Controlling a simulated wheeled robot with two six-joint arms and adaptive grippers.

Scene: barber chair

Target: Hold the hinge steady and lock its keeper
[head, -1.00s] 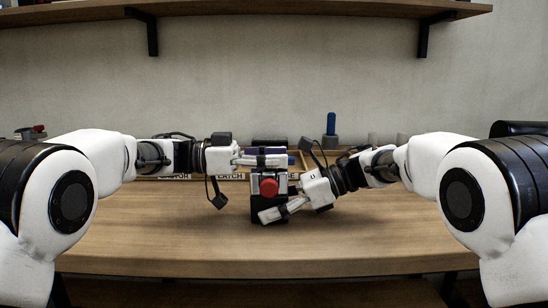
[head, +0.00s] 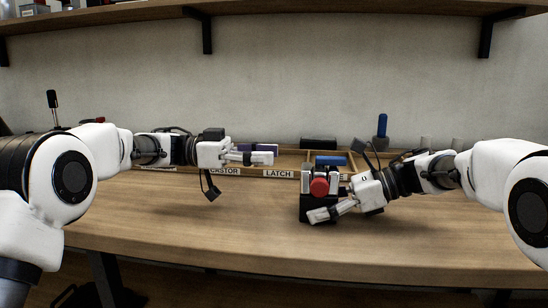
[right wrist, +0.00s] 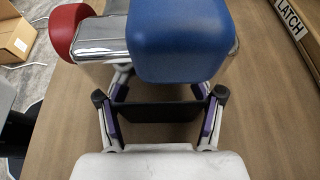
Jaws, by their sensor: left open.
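The hinge (head: 307,205) stands on the table with a dark base, a red round end (head: 319,187) facing me and a blue block (head: 331,160) on top. In the right wrist view the blue block (right wrist: 180,38) sits over a chrome part (right wrist: 101,39), with the red end (right wrist: 68,28) at its left. I cannot tell which part is the keeper. My right gripper (right wrist: 160,105) has a finger on each side of a dark bar of the hinge, its pads against the bar's ends. My left gripper (head: 268,154) is open and empty, left of the hinge and apart from it.
A wooden tray with labels, among them LATCH (head: 279,174), lies behind the hinge. A blue-handled tool (head: 382,126) stands at the back right. A shelf (head: 270,12) runs above. The table front is clear.

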